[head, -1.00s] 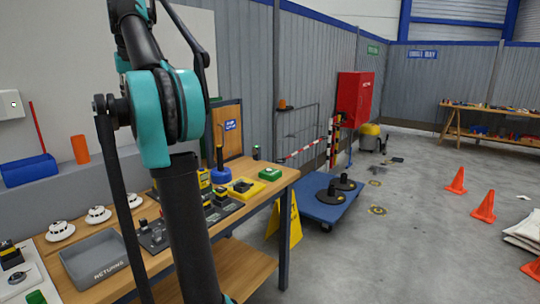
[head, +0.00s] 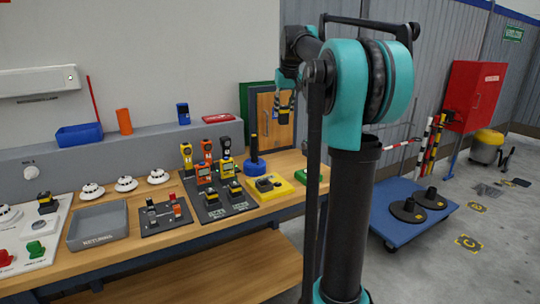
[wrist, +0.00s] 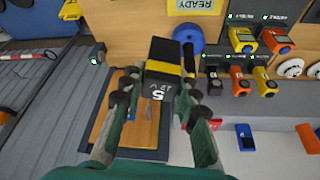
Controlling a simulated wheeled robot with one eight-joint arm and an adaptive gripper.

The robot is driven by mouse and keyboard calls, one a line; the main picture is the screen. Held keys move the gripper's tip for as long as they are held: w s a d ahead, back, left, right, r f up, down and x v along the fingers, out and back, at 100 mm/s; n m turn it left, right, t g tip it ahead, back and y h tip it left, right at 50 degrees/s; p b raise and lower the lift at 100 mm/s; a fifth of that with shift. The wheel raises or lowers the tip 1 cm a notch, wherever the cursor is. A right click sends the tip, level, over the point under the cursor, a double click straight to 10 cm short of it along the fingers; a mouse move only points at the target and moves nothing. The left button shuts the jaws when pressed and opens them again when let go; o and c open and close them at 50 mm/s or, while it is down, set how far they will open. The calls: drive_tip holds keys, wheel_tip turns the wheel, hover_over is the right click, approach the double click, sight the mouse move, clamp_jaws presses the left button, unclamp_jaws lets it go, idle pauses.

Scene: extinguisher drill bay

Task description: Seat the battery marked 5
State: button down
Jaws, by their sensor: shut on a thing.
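The battery marked 5 (wrist: 160,82) is a black block with a yellow band and a white "5" and "12V" label. My gripper (wrist: 157,97) is shut on it, with a finger on each side. In the head view my gripper (head: 286,112) hangs above the back of the bench, partly behind my arm, and the battery shows there as a small dark block with yellow. A yellow unit (head: 283,188) with a black part on top sits on the bench below and left of my gripper. A yellow "READY" panel (wrist: 195,6) shows at the top of the wrist view.
A dark mat (head: 212,214) holds several handheld units, some yellow, some orange. Left of it are a small dark board (head: 150,229) and a grey returns tray (head: 80,240).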

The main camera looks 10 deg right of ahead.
drive_tip(key=shift+s+a+f+n+y, duration=0.2)
drive_tip(key=shift+s+a+f+n, duration=0.7)
drive_tip(key=shift+f, duration=2.6)
drive_tip(key=shift+s+a+f+n+y, duration=0.2)
drive_tip(key=shift+s+a+f, duration=1.35)
drive_tip(key=shift+f, duration=1.95)
drive_tip(key=shift+s+a+f+n+y, duration=0.2)
drive_tip(key=shift+s+a+f+n, duration=0.35)
drive_tip(key=shift+a+f, duration=2.15)
drive_tip(key=shift+s+d+f, duration=0.1)
drive_tip(key=shift+d+f, duration=0.2)
drive_tip(key=shift+f, duration=0.5)
drive_tip(key=shift+w+d+f, duration=0.1)
drive_tip(key=shift+d+f, duration=0.15)
drive_tip(key=shift+f, duration=0.5)
drive_tip(key=shift+s+d+f, duration=0.1)
drive_tip(key=shift+d+f, duration=0.2)
drive_tip(key=shift+f, duration=0.5)
drive_tip(key=c, duration=1)
unclamp_jaws()
drive_tip(key=shift+c, duration=0.2)
drive_tip(key=shift+o, duration=0.3)
drive_tip(key=shift+o, duration=1.2)
